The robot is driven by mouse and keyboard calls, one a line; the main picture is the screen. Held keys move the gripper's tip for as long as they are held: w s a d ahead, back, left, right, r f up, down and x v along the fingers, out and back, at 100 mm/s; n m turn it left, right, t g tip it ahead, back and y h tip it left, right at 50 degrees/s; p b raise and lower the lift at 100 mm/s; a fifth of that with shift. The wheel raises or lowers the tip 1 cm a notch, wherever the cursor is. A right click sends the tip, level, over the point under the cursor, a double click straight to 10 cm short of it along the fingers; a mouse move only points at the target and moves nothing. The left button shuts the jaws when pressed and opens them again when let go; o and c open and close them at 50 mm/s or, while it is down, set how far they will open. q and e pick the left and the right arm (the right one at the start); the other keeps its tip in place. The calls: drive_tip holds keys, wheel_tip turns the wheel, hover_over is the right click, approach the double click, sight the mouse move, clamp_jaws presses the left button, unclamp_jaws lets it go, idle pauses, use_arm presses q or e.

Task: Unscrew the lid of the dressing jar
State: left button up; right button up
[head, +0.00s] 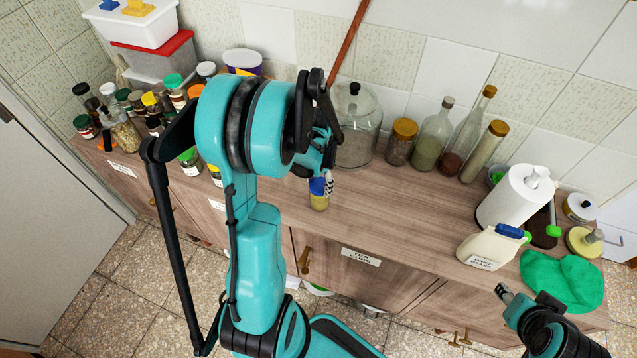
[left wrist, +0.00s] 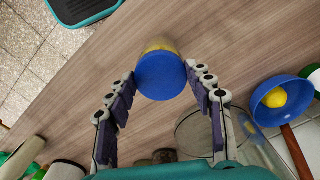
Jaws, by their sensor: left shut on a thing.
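The dressing jar (head: 319,203) is a small yellowish jar with a blue lid (head: 317,187), upright on the wooden counter. In the left wrist view the round blue lid (left wrist: 160,76) faces the camera, with the yellow jar body (left wrist: 160,46) showing at its edge. My left gripper (head: 325,182) is over the jar from above, its fingers on either side of the lid and shut on it. In the left wrist view the fingers of my left gripper (left wrist: 165,88) flank the lid. My right gripper (head: 505,293) is at the counter's front edge, lower right; its jaw opening is unclear.
A glass dome jar (head: 357,125) and several bottles stand behind the dressing jar. Spice jars (head: 125,135) crowd the left. A paper roll (head: 512,196), a white jug (head: 490,246) and a green cloth (head: 562,282) are right. The counter right of the dressing jar is clear.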

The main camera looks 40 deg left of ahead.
use_arm(q)
drive_tip(key=shift+n, duration=0.5)
drive_tip(key=shift+d+f+n+b, duration=0.1)
drive_tip(key=shift+n+b, duration=0.35)
drive_tip(key=shift+n, duration=1.85)
drive_tip(key=n+b, duration=0.1)
drive_tip(key=n, duration=0.1)
drive_tip(key=shift+n, duration=0.3)
drive_tip(key=shift+d+n, duration=0.1)
drive_tip(key=shift+n, duration=0.9)
